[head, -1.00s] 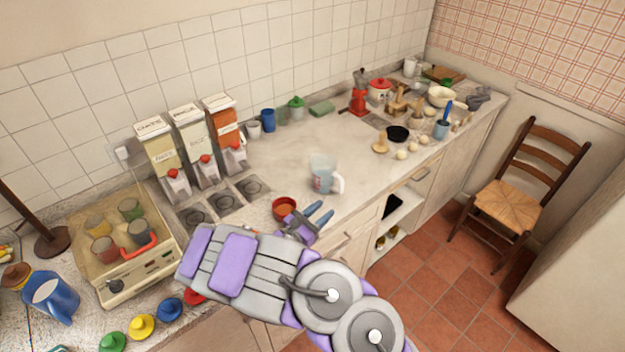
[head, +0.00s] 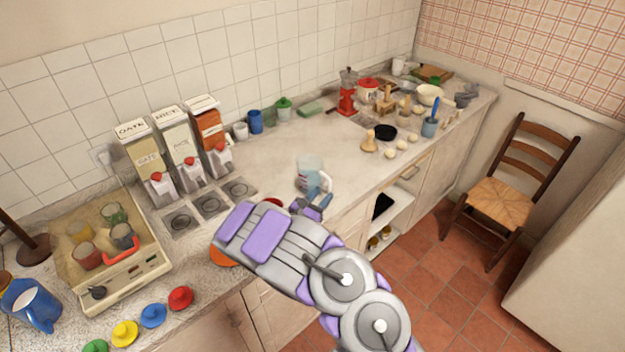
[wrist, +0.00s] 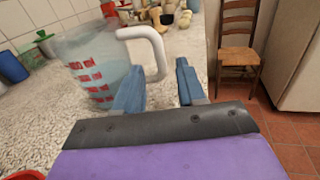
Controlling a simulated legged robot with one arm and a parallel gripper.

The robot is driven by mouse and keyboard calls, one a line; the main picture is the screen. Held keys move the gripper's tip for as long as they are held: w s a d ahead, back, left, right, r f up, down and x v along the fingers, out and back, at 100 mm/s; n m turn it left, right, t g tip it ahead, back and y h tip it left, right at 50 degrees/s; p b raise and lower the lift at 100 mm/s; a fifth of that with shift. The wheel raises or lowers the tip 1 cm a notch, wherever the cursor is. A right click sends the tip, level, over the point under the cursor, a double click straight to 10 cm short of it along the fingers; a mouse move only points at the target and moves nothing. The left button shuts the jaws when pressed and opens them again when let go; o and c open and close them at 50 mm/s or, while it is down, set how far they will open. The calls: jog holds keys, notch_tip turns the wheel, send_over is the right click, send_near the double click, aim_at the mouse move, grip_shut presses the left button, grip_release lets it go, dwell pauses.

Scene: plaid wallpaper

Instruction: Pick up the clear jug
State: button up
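The clear jug (head: 309,172) stands upright on the counter near its front edge. In the wrist view the jug (wrist: 92,72) shows red measuring marks and a white handle on its right side. My gripper (head: 322,200) is just in front of the jug in the head view. The left finger overlaps the jug's lower right side below the handle. I cannot tell whether it touches the jug.
A red bowl (head: 271,202) is partly hidden behind my arm. Dispensers (head: 175,150), blue (head: 255,121) and green canisters line the wall. Eggs and a black bowl (head: 383,132) lie farther right. The counter (head: 270,165) left of the jug is clear.

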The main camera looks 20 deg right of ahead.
aim_at(329, 187)
jog(key=shift+b+x, duration=0.7)
jog(key=shift+x, duration=1.55)
jog(key=shift+w+d, duration=0.25)
jog(key=shift+d, duration=0.15)
jog(key=shift+a, duration=0.2)
grip_shut()
